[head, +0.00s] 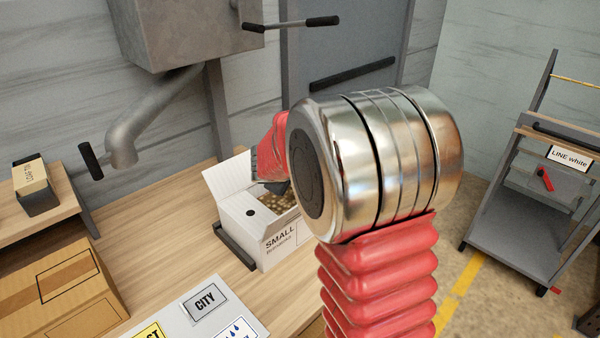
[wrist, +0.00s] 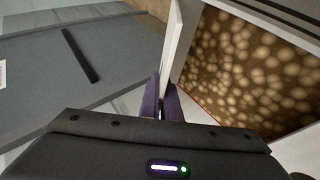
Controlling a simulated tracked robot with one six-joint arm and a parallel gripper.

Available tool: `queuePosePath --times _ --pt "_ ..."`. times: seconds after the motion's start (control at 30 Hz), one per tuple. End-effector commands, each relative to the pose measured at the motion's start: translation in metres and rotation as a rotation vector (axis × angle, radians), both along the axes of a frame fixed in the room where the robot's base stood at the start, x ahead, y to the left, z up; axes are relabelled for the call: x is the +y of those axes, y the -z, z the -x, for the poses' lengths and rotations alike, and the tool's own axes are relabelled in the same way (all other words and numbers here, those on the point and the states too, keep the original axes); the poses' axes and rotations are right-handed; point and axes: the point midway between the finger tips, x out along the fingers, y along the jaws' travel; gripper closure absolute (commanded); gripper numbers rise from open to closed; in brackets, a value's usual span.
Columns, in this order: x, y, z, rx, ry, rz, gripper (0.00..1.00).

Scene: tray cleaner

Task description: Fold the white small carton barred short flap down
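The white small carton (head: 236,223) sits on the wooden worktop, printed "SMALL" on its front, with a round dark mark on another side. Its top is open and brown, round-looking contents show inside; they fill much of the right of the wrist view. A white flap (head: 228,175) stands up at its back left. In the wrist view a white flap (wrist: 175,42) is seen nearly edge-on, its lower end at my gripper (wrist: 162,98). My fingers are close together there; whether the flap is between them is unclear. In the head view my arm hides the carton's right part.
A dark bracket (head: 236,248) lies along the carton's base. A brown box (head: 62,290) and a sign board with a CITY label (head: 205,300) are at the front left. A grey pipe (head: 150,115) hangs behind. A "LINE white" cart (head: 535,185) stands right.

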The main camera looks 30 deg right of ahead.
Motion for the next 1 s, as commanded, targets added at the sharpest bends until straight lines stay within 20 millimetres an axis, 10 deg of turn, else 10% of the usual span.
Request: queuePosePath --times 1.0 --pt "0.0108 0.0064 -0.0008 -0.018 -0.014 0.083 0.94"
